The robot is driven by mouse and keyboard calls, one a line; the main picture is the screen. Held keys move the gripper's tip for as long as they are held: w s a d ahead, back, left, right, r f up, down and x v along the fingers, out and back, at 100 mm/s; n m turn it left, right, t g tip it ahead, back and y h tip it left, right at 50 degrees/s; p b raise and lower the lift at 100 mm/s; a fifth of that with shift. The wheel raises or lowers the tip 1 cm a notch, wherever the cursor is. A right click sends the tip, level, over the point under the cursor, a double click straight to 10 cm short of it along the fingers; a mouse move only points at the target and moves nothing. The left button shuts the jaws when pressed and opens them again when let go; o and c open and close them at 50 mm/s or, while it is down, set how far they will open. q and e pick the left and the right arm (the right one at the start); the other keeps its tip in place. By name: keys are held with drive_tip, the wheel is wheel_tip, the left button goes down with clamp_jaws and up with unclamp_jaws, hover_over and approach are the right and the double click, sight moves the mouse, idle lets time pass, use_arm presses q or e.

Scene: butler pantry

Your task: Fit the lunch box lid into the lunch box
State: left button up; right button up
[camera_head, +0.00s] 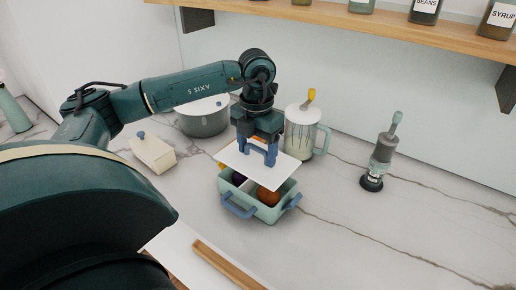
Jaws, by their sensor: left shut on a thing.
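The lunch box lid (235,158) is a flat white panel with a blue handle on top. My left gripper (258,154) points down and is shut on the lid, at its handle. It holds the lid slightly tilted above the lunch box (265,214), apart from its front rim. The lunch box is pale green with blue side handles and stands on the marble counter. Inside it are an orange round item (268,196) and a dark purple item (238,179), in separate compartments. The lid hides the back of the box. My right gripper is not in view.
A clear jug (301,135) with a green handle stands close behind the box. A grey-green pot (204,122) and a cream box (153,153) are to the left. A dark grinder-like thing (379,160) stands right. A shelf (400,28) crosses above. The right counter is clear.

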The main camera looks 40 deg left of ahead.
sight(257, 159)
use_arm(q)
drive_tip(key=shift+f+b, duration=0.6)
drive_tip(key=shift+f, duration=0.1)
drive_tip(key=shift+f+b, duration=0.8)
drive_tip(key=shift+f, duration=0.15)
drive_tip(key=shift+f+b, duration=0.35)
drive_tip(key=shift+f, duration=0.1)
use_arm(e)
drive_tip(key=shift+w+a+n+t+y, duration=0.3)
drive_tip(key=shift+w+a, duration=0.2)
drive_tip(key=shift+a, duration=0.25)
use_arm(q)
drive_tip(key=shift+f, duration=0.25)
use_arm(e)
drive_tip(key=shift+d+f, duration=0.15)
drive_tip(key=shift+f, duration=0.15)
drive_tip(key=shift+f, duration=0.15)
use_arm(q)
drive_tip(key=shift+f+b, duration=0.15)
drive_tip(key=shift+b, duration=0.15)
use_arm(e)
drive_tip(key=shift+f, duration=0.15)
